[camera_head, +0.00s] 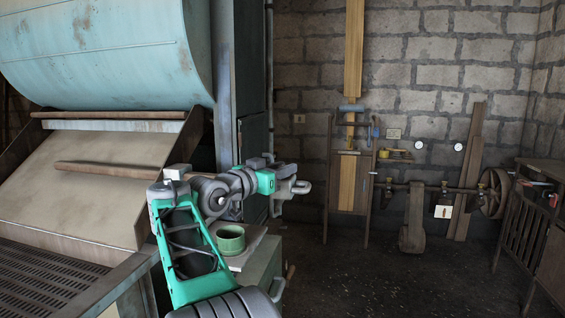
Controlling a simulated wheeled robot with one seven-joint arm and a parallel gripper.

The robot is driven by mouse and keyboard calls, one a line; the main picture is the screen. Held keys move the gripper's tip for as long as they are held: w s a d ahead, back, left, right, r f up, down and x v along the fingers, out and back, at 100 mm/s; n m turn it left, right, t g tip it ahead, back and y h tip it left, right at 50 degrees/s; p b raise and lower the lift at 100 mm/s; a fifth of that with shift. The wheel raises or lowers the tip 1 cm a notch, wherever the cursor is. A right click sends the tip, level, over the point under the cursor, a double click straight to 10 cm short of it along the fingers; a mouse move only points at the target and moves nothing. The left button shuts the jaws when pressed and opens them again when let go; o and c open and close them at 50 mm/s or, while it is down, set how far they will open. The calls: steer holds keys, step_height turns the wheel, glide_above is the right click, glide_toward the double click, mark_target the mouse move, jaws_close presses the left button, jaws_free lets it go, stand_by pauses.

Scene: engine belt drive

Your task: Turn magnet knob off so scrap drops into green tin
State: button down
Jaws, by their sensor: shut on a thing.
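A green tin (231,240) stands upright with its round mouth up, on a pale board at the middle of the view. My gripper (290,187) is above and to the right of the tin, at the end of my green and grey arm. It is shut on a small grey part (303,187) that sticks out to the right. I cannot tell whether this part is the magnet or its knob. No scrap can be made out, and the inside of the tin is too small to read.
The pale board (245,256) lies on a grey-green cabinet (262,278). A large pale-blue machine (110,55) with a sloped chute (90,190) fills the left. A belt shaft with a wheel (494,193) runs along the back right wall. The floor (390,285) between is clear.

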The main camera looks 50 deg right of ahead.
steer(key=shift+r+m+g+p, duration=0.1)
steer(key=shift+m+g+p, duration=1.05)
steer(key=shift+g, duration=0.65)
steer(key=shift+m+g+y, duration=0.25)
steer(key=shift+g+y, duration=0.05)
steer(key=c, duration=1.1)
jaws_free()
steer(key=shift+s+d, duration=0.1)
steer(key=shift+d, duration=0.05)
steer(key=shift+c, duration=0.2)
